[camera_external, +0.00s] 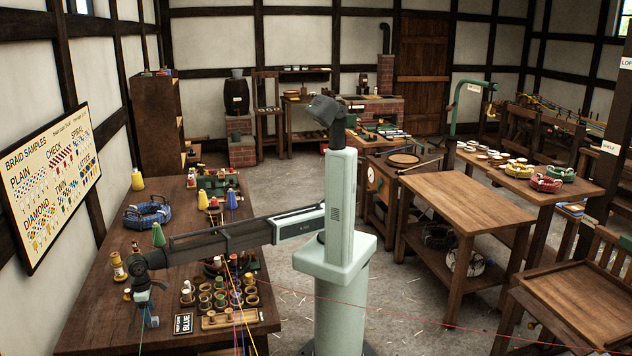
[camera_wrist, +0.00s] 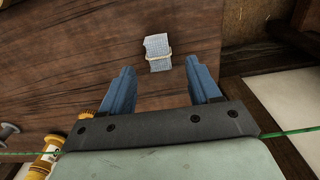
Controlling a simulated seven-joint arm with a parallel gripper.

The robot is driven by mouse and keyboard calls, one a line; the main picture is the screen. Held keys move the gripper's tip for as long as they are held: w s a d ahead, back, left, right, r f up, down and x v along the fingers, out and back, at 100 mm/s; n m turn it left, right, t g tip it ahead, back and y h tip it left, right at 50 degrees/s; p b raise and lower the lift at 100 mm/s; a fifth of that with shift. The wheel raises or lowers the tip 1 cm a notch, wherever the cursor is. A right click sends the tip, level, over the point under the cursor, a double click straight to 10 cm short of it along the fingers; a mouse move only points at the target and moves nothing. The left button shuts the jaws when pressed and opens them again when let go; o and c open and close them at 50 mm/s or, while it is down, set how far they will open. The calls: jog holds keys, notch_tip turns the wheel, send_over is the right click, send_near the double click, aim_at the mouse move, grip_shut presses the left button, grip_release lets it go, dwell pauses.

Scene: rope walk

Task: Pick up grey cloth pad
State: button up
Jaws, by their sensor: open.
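The grey cloth pad (camera_wrist: 158,50) lies on the dark wooden table (camera_wrist: 60,60) in the wrist view. It looks like a small folded cloth with a pale band around its middle. My gripper (camera_wrist: 160,75) is open and empty, its two blue fingers apart. The pad lies beyond the fingertips, roughly in line with the gap between them. In the external view my gripper (camera_external: 143,308) hangs over the near left part of the table. I cannot make out the pad there.
The table edge runs along the right.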

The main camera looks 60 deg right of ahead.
notch_tip(320, 180, down, 4)
jog(key=shift+d+r, duration=0.15)
jog(key=shift+r, duration=0.1)
jog(key=c, duration=1.1)
